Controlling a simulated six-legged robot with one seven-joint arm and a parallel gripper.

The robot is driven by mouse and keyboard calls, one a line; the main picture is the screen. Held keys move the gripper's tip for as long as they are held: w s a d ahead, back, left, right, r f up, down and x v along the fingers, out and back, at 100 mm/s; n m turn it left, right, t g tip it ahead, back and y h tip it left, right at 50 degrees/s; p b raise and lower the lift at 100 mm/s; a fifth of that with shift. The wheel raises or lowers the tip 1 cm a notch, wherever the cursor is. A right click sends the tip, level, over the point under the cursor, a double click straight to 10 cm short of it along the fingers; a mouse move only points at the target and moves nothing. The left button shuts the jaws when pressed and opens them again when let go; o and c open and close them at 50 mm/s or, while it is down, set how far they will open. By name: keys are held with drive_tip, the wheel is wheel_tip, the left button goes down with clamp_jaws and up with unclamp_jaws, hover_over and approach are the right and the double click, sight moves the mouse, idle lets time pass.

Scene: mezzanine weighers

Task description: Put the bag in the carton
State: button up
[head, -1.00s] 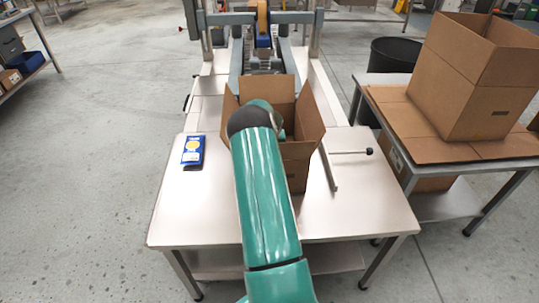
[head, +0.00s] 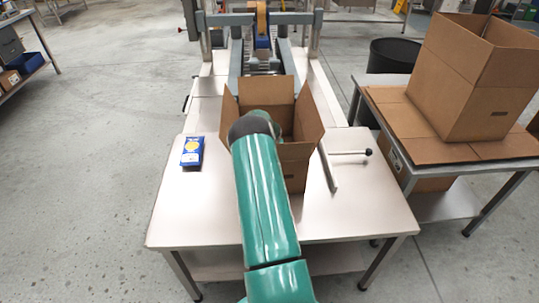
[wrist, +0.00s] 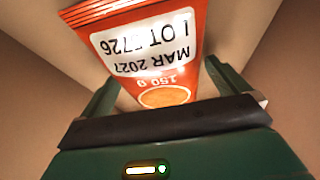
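The bag (wrist: 165,55) is orange-red with a white label printed with lot and date. In the wrist view it sits between the two green fingers of my gripper (wrist: 165,85), which appear closed on its sides. Brown cardboard walls surround it in that view. The carton (head: 296,155) stands open on the white table in the head view, with its flaps raised and spread. My arm reaches down into its opening. The bag and my fingers are hidden in the head view.
A larger open box (head: 478,85) stands on the side table. Machine rails (head: 262,62) lie behind the carton.

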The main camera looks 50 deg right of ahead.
drive_tip(key=shift+r, duration=0.45)
drive_tip(key=v, duration=1.1)
drive_tip(key=shift+a+r, duration=0.15)
drive_tip(key=shift+s+r, duration=0.1)
